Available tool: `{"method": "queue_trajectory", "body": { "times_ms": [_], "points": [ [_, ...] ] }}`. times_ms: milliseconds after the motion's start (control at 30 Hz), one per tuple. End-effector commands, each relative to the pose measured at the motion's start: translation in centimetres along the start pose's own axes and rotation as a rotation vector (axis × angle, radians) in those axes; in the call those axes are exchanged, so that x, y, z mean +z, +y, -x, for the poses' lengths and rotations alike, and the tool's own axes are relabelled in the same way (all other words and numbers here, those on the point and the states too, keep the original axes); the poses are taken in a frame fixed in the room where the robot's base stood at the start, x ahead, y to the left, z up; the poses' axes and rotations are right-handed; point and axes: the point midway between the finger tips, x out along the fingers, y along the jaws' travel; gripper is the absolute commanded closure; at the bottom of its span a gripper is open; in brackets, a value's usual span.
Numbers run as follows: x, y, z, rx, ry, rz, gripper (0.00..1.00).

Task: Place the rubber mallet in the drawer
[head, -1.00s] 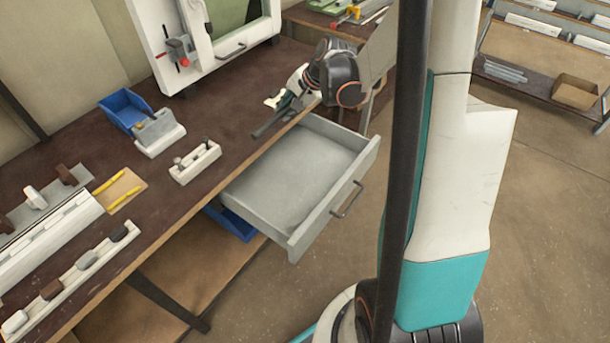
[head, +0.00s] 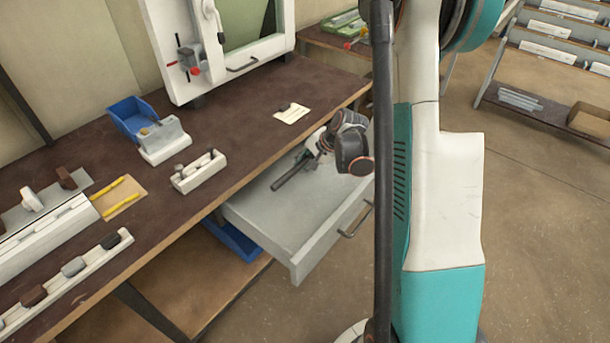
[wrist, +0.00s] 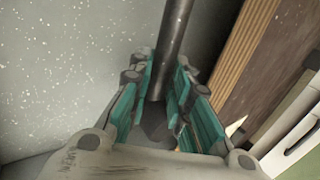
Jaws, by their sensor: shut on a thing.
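The rubber mallet (head: 291,175) is in my gripper (head: 314,148), with its dark handle sticking out to the lower left in the head view. The mallet's head is mostly hidden by the gripper. In the wrist view the teal-padded fingers (wrist: 160,108) are closed around the mallet's dark handle (wrist: 176,35). The grey drawer (head: 275,222) is pulled out below the bench front and looks empty. My gripper and the mallet are over the drawer's opening, near its back. I cannot tell whether the mallet touches the drawer floor.
The brown bench (head: 235,113) edge runs right beside the gripper. A white pad (head: 291,114) with a small dark piece lies on the bench. A blue bin (head: 131,115), a white clamp block (head: 165,142) and a white fixture (head: 198,172) stand further left.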

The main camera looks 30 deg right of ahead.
Motion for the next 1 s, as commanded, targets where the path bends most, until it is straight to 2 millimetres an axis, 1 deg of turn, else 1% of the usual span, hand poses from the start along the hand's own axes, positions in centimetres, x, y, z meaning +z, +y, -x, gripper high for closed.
{"method": "queue_trajectory", "body": {
  "times_ms": [133, 300, 367, 767, 800, 867, 1000],
  "points": [
    [0.0, 0.6, -0.9, 0.000, 0.000, 0.000, 1.00],
    [0.0, 2.1, -3.1, 0.000, 0.000, 0.000, 1.00],
    [0.0, 2.4, -3.5, 0.000, 0.000, 0.000, 1.00],
    [0.0, 2.6, -3.8, 0.000, 0.000, 0.000, 1.00],
    [0.0, 2.6, -3.8, 0.000, 0.000, 0.000, 0.75],
    [0.0, 2.6, -3.8, 0.000, 0.000, 0.000, 0.62],
    [0.0, 2.6, -3.8, 0.000, 0.000, 0.000, 0.62]
  ]
}}
